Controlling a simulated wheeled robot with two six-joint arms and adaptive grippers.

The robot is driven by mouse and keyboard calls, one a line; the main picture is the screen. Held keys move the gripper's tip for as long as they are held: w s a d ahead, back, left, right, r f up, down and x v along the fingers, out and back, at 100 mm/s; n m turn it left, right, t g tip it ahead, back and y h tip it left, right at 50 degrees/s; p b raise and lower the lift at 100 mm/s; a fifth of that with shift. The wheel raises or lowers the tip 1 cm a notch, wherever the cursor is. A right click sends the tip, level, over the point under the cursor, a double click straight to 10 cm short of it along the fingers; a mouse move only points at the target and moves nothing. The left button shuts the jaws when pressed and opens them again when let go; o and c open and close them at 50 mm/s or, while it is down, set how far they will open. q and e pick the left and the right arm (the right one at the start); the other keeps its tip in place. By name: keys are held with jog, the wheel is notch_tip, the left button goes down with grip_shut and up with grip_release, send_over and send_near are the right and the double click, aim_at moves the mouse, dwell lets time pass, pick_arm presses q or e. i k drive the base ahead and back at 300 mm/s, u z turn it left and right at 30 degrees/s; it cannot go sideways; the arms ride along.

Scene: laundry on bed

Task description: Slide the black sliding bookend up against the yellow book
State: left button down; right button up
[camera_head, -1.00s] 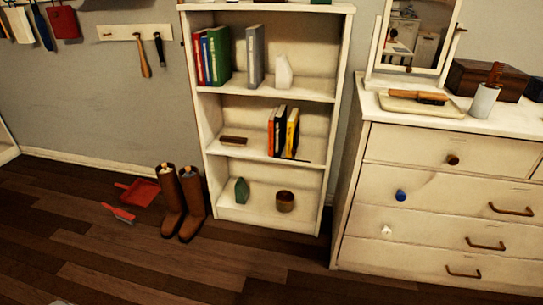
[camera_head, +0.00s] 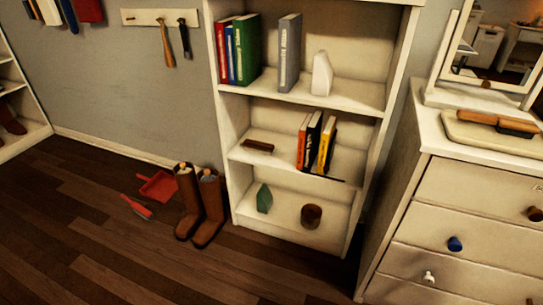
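The yellow book (camera_head: 327,150) stands upright on the middle shelf of the white bookcase, at the right end of a short row. A black book (camera_head: 313,143) and an orange book (camera_head: 302,142) stand to its left. A thin, dark, flat strip (camera_head: 332,179) lies at the shelf's front edge by the yellow book's foot and reaches a little to the right. It may be the base of the black bookend, but I cannot tell, and no upright plate shows clearly. Neither of my grippers is in view.
A brown block (camera_head: 258,146) lies left on the middle shelf; its right side is bare. Books and a white ornament (camera_head: 321,74) stand above; a green ornament (camera_head: 264,198) and brown pot (camera_head: 311,216) below. Boots (camera_head: 200,205) stand left, a dresser (camera_head: 450,215) right.

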aim_at(326, 169)
jog(key=u, duration=0.15)
jog(key=i, duration=1.05)
jog(key=z, duration=0.35)
